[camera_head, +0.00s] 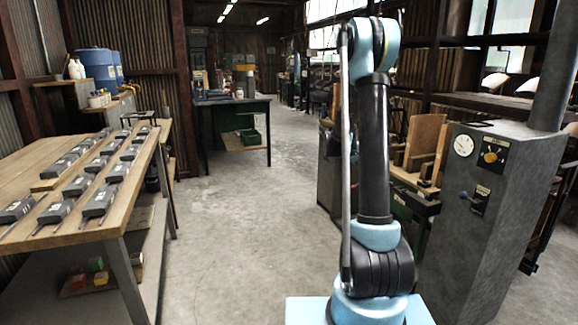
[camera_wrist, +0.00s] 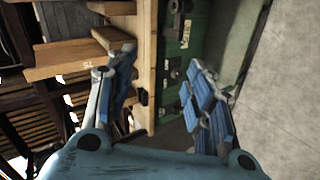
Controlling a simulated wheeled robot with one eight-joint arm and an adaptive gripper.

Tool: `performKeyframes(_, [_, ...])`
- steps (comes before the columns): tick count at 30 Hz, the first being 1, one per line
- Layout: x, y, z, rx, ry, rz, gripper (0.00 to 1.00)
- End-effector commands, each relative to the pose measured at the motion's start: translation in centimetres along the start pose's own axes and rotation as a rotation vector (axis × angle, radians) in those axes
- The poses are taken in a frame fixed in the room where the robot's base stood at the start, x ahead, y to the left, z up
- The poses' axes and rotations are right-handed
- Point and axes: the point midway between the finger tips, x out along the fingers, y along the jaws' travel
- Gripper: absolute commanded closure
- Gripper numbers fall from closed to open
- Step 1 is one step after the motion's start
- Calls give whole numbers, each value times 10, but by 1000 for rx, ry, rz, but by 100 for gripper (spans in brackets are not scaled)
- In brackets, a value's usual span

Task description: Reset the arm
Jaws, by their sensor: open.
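My gripper (camera_wrist: 165,100) shows in the wrist view with its two blue-padded fingers spread apart. It is open, and nothing is between the fingers. Beyond the fingers are a wooden board and a green machine front, apart from the gripper as far as I can tell. In the head view my arm (camera_head: 373,150) stands upright right of the middle, on its light blue base. The gripper itself cannot be seen in the head view.
A wooden table (camera_head: 130,205) with several dark grey devices stands at the left. A grey control cabinet (camera_head: 478,215) with a gauge stands close on the right, beside wooden boards (camera_head: 424,142). A dark workbench (camera_head: 232,108) stands farther back. The concrete floor (camera_head: 245,215) between is clear.

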Motion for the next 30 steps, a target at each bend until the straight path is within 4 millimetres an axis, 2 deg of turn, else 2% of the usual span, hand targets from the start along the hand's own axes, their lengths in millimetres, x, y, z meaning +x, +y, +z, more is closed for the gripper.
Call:
performKeyframes(6, [-37,11,44,27,-10,-102,52])
performKeyframes(14, [-78,12,99,58,-20,-224,52])
performKeyframes(23, [-122,2,167,92,-32,-365,52])
performKeyframes(30, [-154,-15,223,119,-42,-479,52])
